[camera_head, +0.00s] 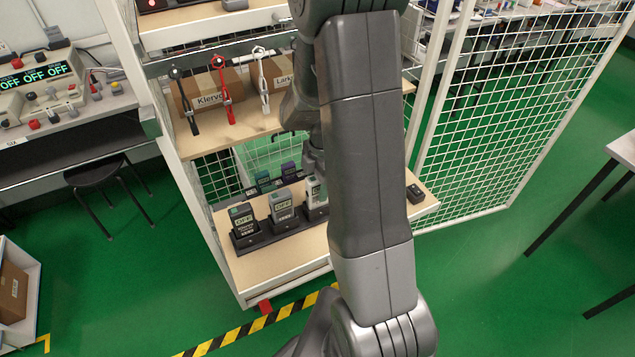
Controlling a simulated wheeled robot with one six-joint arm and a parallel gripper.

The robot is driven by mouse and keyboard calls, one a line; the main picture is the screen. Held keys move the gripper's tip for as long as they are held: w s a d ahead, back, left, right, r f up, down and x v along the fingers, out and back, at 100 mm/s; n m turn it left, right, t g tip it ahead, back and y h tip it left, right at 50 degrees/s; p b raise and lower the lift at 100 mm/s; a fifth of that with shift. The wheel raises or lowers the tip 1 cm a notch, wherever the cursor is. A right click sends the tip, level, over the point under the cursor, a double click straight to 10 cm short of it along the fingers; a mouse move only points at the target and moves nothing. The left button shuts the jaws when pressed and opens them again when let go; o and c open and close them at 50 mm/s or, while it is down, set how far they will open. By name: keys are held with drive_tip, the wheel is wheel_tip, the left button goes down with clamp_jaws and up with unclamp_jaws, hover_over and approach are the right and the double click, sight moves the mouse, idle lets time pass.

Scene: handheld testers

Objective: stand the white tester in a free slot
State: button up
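A pale, whitish tester (317,190) with a greenish screen shows at the left edge of my arm, over the right end of a black slotted base. The arm hides its right side. I cannot tell whether it stands fully in a slot. A grey tester (282,207) and a black tester (243,222) stand upright in the base (250,241) to its left. My gripper (314,160) is just above the pale tester, mostly hidden behind my arm. Its fingers cannot be made out, nor whether they touch the tester. Any slots behind the arm are hidden.
A small black item (415,193) lies on the lower shelf (275,265) at right. Above, the upper shelf (215,141) holds boxes and hanging clamps. Wire mesh (500,130) closes the right.

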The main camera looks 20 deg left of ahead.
wheel_tip(320, 180, up, 14)
drive_tip(key=w+d, duration=0.1)
drive_tip(key=shift+f, duration=0.15)
idle(0.5)
drive_tip(key=shift+w, duration=0.1)
drive_tip(key=f, duration=0.4)
drive_tip(key=s+f, duration=0.1)
drive_tip(key=f, duration=0.4)
drive_tip(key=a+f, duration=0.1)
drive_tip(key=f, duration=0.3)
drive_tip(key=shift+s+f, duration=0.15)
drive_tip(key=shift+f, duration=0.2)
drive_tip(key=shift+r, duration=0.3)
